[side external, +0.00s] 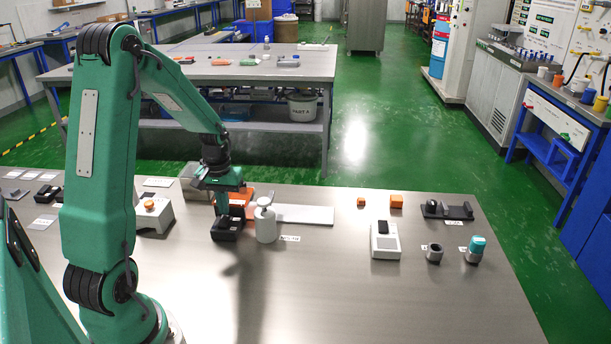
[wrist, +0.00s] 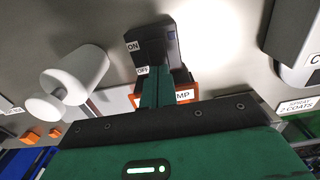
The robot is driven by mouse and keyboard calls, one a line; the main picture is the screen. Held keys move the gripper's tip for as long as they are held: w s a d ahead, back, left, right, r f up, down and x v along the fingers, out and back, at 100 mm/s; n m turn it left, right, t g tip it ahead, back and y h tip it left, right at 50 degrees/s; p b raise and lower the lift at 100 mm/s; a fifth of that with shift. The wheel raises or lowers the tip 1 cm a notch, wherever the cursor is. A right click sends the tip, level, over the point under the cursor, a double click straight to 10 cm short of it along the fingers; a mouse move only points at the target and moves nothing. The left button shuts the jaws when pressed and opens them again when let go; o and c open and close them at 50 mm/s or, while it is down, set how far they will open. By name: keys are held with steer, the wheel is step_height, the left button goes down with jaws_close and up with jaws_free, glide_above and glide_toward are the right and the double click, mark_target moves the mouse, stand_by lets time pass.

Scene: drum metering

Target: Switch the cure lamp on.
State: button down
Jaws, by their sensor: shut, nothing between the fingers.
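A black switch box (side external: 226,231) stands on the bench below my gripper (side external: 223,212). In the wrist view the black switch box (wrist: 168,38) carries an ON label at its far end and an OFF label nearer to me. My gripper (wrist: 153,72) is shut and empty, its green fingertips down at the box beside the OFF label. The fingers hide part of the box, so I cannot tell the lever's position or whether they touch it. An orange piece (wrist: 186,93) by the box has a label ending in "MP", partly hidden by my fingers.
A white bottle (side external: 266,224) stands close to the right of the switch box. A flat white plate (side external: 304,214) lies behind it. A white device (side external: 385,240), a dark cup (side external: 434,253) and a teal-topped container (side external: 475,250) stand further right. The bench front is clear.

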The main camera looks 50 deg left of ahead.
mark_target(226, 217)
steer(key=shift+f, duration=0.75)
stand_by(0.7)
steer(key=shift+r, duration=3.55)
